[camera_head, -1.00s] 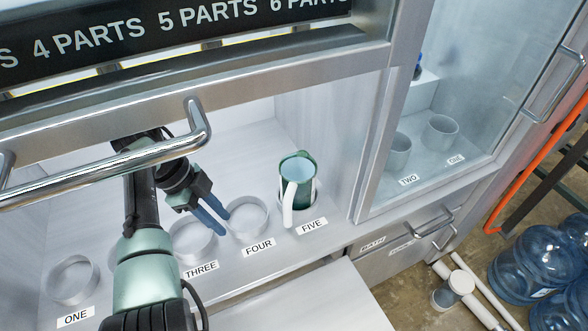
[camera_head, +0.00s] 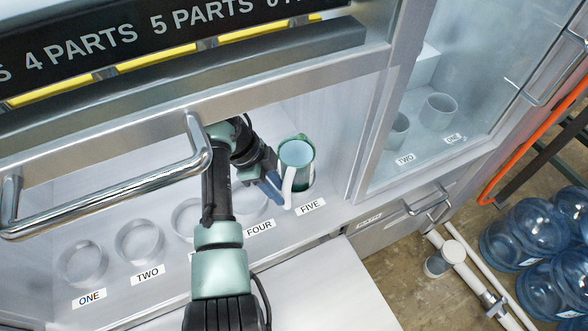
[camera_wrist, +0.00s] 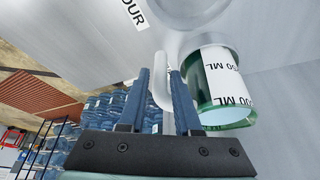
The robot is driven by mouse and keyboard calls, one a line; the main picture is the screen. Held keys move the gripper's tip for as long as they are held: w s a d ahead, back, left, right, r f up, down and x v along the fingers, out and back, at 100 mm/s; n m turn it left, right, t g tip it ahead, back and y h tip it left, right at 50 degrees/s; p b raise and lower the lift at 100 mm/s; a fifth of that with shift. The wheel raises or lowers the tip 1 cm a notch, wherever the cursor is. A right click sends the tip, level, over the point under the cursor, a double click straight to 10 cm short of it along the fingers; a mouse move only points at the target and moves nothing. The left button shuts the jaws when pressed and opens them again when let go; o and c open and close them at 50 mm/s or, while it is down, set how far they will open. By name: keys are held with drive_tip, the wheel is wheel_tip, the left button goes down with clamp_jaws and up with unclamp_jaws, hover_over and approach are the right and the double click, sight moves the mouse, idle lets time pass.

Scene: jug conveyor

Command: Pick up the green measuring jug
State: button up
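The green measuring jug (camera_head: 299,153) stands upright in the ring at the label FIVE, with its white handle (camera_head: 289,187) facing the front left. In the wrist view the jug (camera_wrist: 239,112) is upside down, with a white band marked "ML", and its handle (camera_wrist: 160,66) lies between my two blue fingers. My gripper (camera_head: 274,188) is at the jug's handle side. In the wrist view my gripper (camera_wrist: 161,72) is open, one finger on each side of the handle, with a gap visible. Whether a finger touches the handle is unclear.
Empty rings stand left of the jug, including ring ONE (camera_head: 82,262) and ring TWO (camera_head: 139,241). A glass-fronted compartment is to the right, and blue water bottles (camera_head: 540,235) stand on the floor.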

sight(287, 199)
drive_tip(key=shift+x, duration=2.6)
clamp_jaws()
drive_tip(key=shift+w+r, duration=0.15)
